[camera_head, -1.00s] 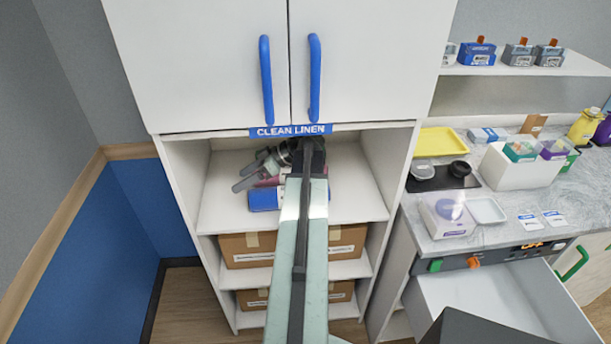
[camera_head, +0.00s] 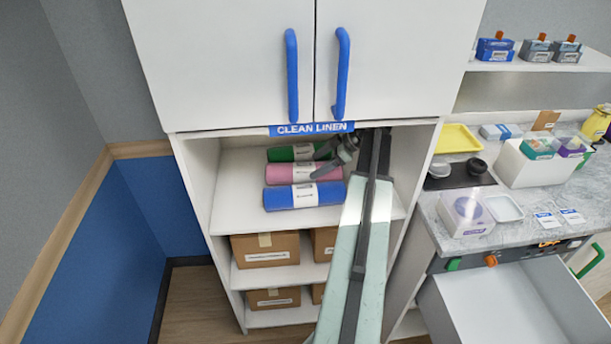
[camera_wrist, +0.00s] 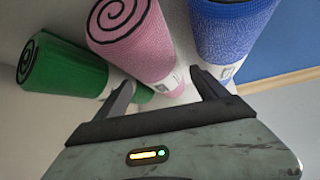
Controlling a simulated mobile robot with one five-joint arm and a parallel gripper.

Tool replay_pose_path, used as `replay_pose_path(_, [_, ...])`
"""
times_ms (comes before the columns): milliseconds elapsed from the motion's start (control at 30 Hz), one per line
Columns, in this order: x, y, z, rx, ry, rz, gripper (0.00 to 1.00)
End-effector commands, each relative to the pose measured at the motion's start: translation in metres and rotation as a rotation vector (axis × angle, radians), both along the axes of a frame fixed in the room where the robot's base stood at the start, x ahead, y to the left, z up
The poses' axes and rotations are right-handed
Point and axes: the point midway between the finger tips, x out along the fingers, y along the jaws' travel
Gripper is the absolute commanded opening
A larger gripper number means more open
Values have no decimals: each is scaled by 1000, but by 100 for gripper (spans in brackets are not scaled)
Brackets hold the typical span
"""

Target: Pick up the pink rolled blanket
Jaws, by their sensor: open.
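The pink rolled blanket (camera_head: 297,173) lies on the open shelf of the clean linen cabinet, between a green roll (camera_head: 290,152) behind it and a blue roll (camera_head: 296,196) in front. Each has a white label band. My gripper (camera_head: 327,166) is at the right part of the rolls, its fingers apart. In the wrist view the pink roll (camera_wrist: 130,35) stands ahead of the open gripper (camera_wrist: 163,93), its spiral end showing. The green roll (camera_wrist: 62,65) is to the left and the blue roll (camera_wrist: 228,30) to the right. No roll is held; finger contact cannot be told.
Cabinet doors with blue handles (camera_head: 291,75) hang above the shelf. Cardboard boxes (camera_head: 266,249) sit on lower shelves. To the right are a counter with a white bin (camera_head: 538,165) and an open drawer (camera_head: 500,305). The shelf's left part (camera_head: 235,190) is clear.

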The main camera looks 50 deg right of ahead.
Motion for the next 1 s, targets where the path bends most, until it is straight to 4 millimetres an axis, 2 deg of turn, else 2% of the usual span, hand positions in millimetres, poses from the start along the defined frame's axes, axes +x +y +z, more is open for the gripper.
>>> replay_pose_path(33, [5,5,-10,0,0,4,82])
replay_pose_path(233, [14,12,-14,1,-1,9,82])
replay_pose_path(467, [37,29,-43,1,-1,11,82])
replay_pose_path(700, [42,33,-41,1,0,10,82])
replay_pose_path(733, [42,33,-41,1,0,10,79])
replay_pose_path(767, [42,33,-41,1,0,10,71])
replay_pose_path(1000, [42,33,-41,1,0,10,5])
